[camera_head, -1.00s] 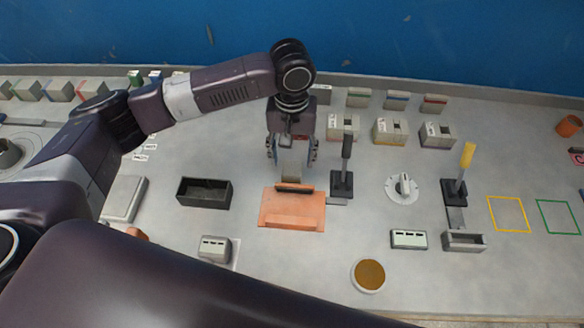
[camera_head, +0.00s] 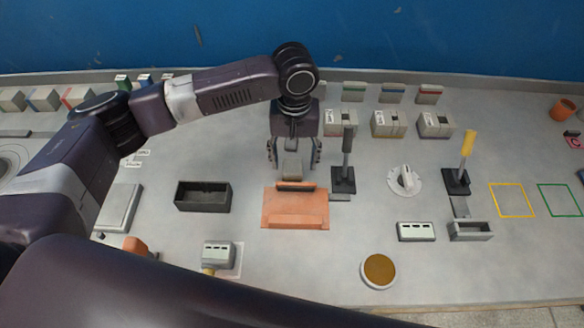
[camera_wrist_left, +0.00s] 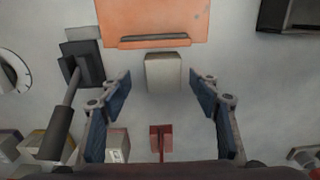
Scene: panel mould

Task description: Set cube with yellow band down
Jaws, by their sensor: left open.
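A plain pale grey cube (camera_wrist_left: 165,73) stands on the table close to the slotted edge of an orange plate (camera_wrist_left: 152,20). No yellow band shows on its visible faces. In the head view the cube (camera_head: 291,168) sits just above the orange plate (camera_head: 295,212). My left gripper (camera_head: 294,163) is open on the far side of the cube. In the left wrist view its fingers (camera_wrist_left: 160,82) are spread wide, with clear gaps on both sides of the cube. The cube lies mostly ahead of the fingertips. My right gripper is not in view.
A black-handled lever (camera_head: 346,165) stands close to the right of the gripper. A black open tray (camera_head: 203,197) lies left of the plate. A white dial (camera_head: 404,180) and yellow-handled lever (camera_head: 464,160) are farther right. Labelled boxes (camera_head: 388,124) line the back.

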